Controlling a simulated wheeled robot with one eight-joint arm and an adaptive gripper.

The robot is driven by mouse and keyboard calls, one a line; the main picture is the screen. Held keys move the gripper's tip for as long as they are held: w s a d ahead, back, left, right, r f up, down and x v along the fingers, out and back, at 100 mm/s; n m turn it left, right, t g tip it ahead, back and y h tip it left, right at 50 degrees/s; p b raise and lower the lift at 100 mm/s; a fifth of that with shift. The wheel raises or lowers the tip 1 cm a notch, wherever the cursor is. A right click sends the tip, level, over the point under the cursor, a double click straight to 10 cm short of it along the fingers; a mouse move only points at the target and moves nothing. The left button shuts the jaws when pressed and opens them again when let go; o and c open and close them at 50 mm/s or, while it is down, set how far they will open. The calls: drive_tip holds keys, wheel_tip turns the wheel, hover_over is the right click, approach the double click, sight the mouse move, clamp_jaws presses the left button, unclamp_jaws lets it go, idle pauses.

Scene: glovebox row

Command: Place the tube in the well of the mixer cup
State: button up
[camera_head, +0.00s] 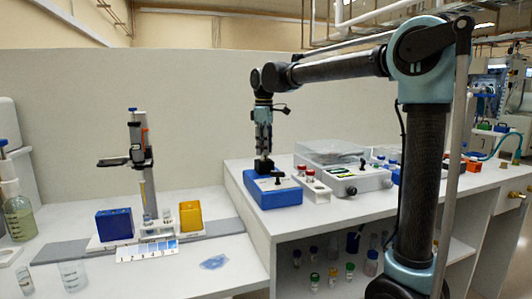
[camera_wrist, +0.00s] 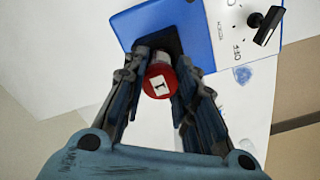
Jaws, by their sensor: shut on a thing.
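The mixer is a blue box (camera_head: 272,191) with a white top, standing on the raised bench; its blue body also fills the top of the wrist view (camera_wrist: 205,25). The black mixer cup (camera_head: 264,165) sits on its top and shows as a dark block (camera_wrist: 172,44) in the wrist view. My gripper (camera_head: 264,150) points down directly over the cup. Its fingers are shut on the tube, whose red cap with a white label (camera_wrist: 159,80) shows between them. The tube's lower end is hidden by the cap and fingers, so I cannot tell whether it is inside the well.
A black knob (camera_wrist: 267,22) rises from the mixer top beside the cup. A small white rack with red-capped tubes (camera_head: 310,179) stands right of the mixer. A grey-white instrument (camera_head: 345,165) is behind it. The lower bench at left holds a blue box (camera_head: 114,225) and a yellow rack (camera_head: 191,218).

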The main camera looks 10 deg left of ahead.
drive_tip(key=shift+f, duration=0.65)
drive_tip(key=shift+c, duration=0.2)
drive_tip(key=o, duration=0.9)
drive_tip(key=shift+f, duration=0.1)
drive_tip(key=shift+o, duration=0.2)
wheel_tip(320, 180, up, 12)
